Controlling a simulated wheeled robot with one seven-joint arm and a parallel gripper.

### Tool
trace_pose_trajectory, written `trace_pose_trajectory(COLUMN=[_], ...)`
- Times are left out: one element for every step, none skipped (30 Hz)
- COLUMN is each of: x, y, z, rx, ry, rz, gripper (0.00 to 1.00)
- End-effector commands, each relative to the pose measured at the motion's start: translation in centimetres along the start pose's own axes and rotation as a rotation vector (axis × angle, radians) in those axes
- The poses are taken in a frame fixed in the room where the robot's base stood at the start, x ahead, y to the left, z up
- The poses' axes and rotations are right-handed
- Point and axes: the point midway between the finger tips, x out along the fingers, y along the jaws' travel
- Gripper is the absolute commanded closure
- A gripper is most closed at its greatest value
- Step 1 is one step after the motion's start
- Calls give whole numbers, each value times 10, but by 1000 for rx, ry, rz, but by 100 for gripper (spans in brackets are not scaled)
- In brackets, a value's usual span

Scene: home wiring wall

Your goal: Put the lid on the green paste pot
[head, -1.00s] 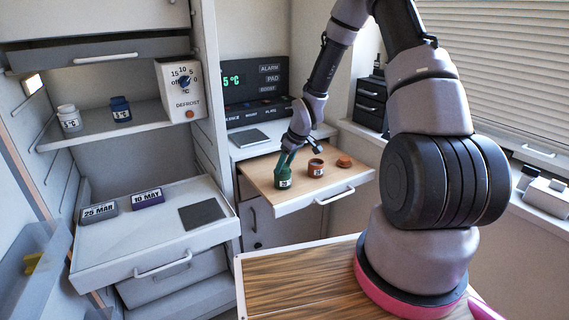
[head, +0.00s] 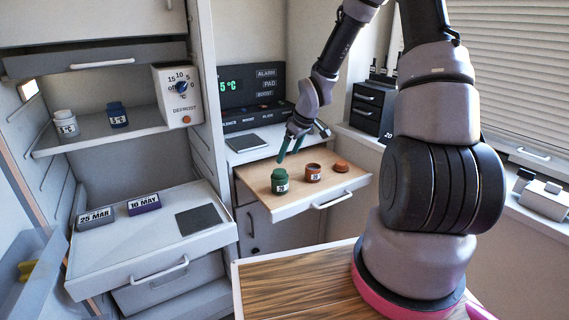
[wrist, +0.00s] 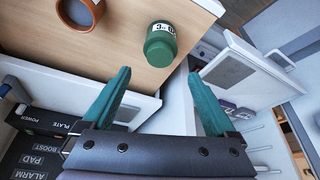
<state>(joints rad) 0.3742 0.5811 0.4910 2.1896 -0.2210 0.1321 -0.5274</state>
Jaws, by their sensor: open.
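The green paste pot (head: 279,182) stands upright on the pulled-out wooden-topped drawer board, with a white label on its front. A green lid (head: 279,173) sits on top of it and looks level. The pot also shows in the wrist view (wrist: 161,45), its top closed by a solid green disc. My gripper (head: 289,155) is open and empty, above and behind the pot, apart from it. In the wrist view its green fingers (wrist: 158,76) are spread wide with nothing between them.
An open orange-brown pot (head: 313,174) stands right of the green pot, with an orange lid (head: 342,167) lying beyond it. The board (head: 300,195) has free room in front. A control panel (head: 256,95) stands behind, and a shelf unit (head: 110,140) is at left.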

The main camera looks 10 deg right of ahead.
Motion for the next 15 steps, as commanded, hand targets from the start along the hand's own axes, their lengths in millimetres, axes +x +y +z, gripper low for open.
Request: trace_pose_trajectory(x=[-8, -12, -16, -18, -20, -22, -23, -23, -24, -24, -24, -24, -24, -24, -24], y=[1, 1, 1, 1, 1, 0, 0, 0, 0, 0, 0, 0, 0, 0, 0], z=[0, 0, 0, 0, 0, 0, 0, 0, 0, 0, 0, 0, 0, 0, 0], rx=[2, 1, 1, 1, 0, 0, 0, 0, 0, 0, 0, 0, 0, 0, 0], ry=[2, 2, 2, 2, 1, 1, 1, 1, 0, 0, 0, 0, 0, 0, 0], rz=[2, 2, 1, 1, 1, 0, 0, 0, 0, 0, -1, -1, -1, -1, -1], gripper=[8, 8, 8, 8, 8, 8, 8, 8, 8, 8, 8, 8, 8, 8, 8])
